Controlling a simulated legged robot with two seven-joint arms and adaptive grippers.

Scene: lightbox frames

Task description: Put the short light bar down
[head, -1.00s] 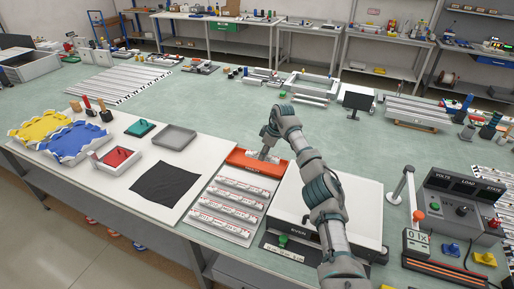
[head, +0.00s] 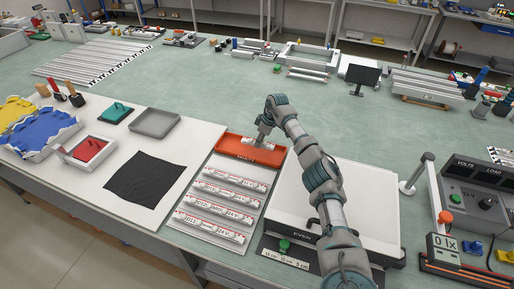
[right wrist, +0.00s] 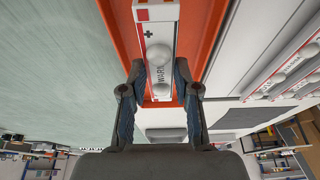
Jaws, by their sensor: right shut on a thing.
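My right gripper (head: 262,146) reaches down at the orange tray (head: 236,153) in the middle of the bench. It is shut on the short light bar (head: 238,141), a white bar with red marks. In the right wrist view the light bar (right wrist: 157,45) shows round white domes and the letters WARM. Both fingers (right wrist: 160,88) press on its sides, and the orange tray (right wrist: 123,35) surrounds it. Whether the bar touches the tray's floor I cannot tell. My left gripper is not in view.
Several similar light bars (head: 218,202) lie in a rack in front of the orange tray. A white-topped box (head: 375,200) stands close on the right. A black cloth (head: 150,180) and a grey tray (head: 155,123) lie to the left.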

